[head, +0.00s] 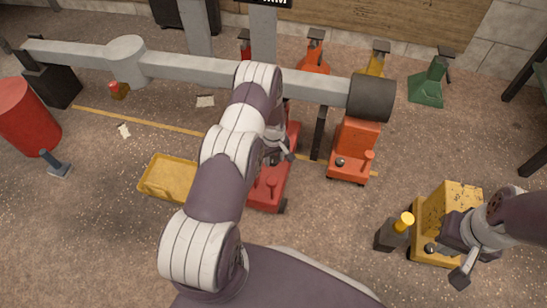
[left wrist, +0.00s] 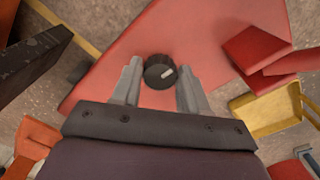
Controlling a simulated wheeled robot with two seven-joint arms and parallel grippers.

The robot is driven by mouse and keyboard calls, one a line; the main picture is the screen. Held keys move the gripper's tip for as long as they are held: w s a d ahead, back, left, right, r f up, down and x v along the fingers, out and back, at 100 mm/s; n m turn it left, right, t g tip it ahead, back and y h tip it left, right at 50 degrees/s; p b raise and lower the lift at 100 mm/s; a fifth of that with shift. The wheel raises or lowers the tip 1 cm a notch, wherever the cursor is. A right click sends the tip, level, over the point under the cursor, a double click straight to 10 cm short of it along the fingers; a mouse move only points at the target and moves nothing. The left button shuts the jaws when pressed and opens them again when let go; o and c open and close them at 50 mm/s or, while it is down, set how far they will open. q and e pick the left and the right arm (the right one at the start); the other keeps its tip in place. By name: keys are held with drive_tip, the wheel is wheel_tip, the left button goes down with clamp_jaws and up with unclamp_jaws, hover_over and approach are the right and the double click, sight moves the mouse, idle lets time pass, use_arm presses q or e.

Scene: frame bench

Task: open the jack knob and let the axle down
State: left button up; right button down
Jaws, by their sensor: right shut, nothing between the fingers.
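A red jack (head: 268,190) stands on the floor below the grey axle (head: 185,68), partly hidden by my left arm. In the left wrist view its red body (left wrist: 205,35) carries a round black knob (left wrist: 158,71) with a white mark. My left gripper (head: 280,155) is over this jack; in the left wrist view its open fingers (left wrist: 158,88) stand on either side of the knob, with gaps visible. An orange jack (head: 352,150) stands near the axle's dark right end (head: 371,97). My right gripper (head: 462,276) is shut and empty beside a yellow jack (head: 432,215).
A yellow tray (head: 165,180) lies left of the red jack. A red drum (head: 27,115) stands at the left. A green jack stand (head: 430,82) and other stands are along the back. A dark block with a yellow top (head: 393,232) stands by the yellow jack.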

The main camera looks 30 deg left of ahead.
use_arm(q)
drive_tip(key=c, duration=0.5)
